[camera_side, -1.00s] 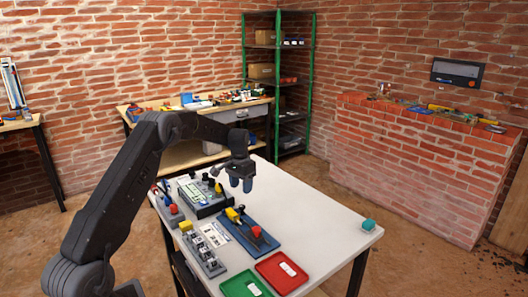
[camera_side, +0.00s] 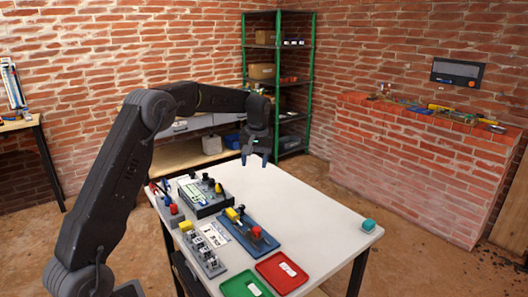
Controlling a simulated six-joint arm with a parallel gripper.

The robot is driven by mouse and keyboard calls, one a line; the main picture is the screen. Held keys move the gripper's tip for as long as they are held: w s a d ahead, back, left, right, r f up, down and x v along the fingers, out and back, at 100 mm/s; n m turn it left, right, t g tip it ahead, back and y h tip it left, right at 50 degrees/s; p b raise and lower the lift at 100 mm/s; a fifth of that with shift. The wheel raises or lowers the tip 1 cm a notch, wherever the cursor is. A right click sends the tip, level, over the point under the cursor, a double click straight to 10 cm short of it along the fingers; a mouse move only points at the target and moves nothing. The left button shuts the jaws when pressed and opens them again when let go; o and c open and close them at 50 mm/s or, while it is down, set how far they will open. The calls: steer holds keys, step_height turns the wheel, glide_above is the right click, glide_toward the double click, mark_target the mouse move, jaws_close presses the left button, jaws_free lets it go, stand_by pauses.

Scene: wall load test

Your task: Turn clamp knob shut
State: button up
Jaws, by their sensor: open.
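A blue clamp fixture plate (camera_side: 262,248) lies on the white table, with a yellow part (camera_side: 232,214) at its far end and a red knob (camera_side: 256,232) nearer its near end. I cannot tell from this view which is the clamp knob or how far it is turned. My gripper (camera_side: 255,161) points down above the far part of the table, beyond the fixture and apart from it. Its fingers are spread, with nothing between them.
A grey device with a panel (camera_side: 205,198) stands left of the fixture. A red tray (camera_side: 281,272) and a green tray (camera_side: 245,285) lie at the near edge. A teal block (camera_side: 368,225) sits at the right corner. The table's right middle is clear.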

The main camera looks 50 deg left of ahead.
steer(key=s+d+r+n+y, duration=0.1)
steer(key=d+r+n, duration=0.5)
steer(key=d+n, duration=0.1)
steer(key=shift+s, duration=0.4)
steer(key=shift+d, duration=0.15)
steer(key=s+d+r+m+t, duration=0.3)
steer(key=s+d+r+m, duration=0.2)
steer(key=s+d+m, duration=0.6)
steer(key=s+d+f+m+t+h, duration=0.1)
steer(key=s+d+f+m, duration=0.1)
steer(key=s, duration=0.6)
steer(key=s+d+f+m+t+h, duration=0.1)
steer(key=s+d+f+m, duration=0.2)
steer(key=s, duration=0.5)
steer(key=shift+s+m+t, duration=0.3)
steer(key=shift+m+t, duration=0.1)
steer(key=shift+m, duration=0.2)
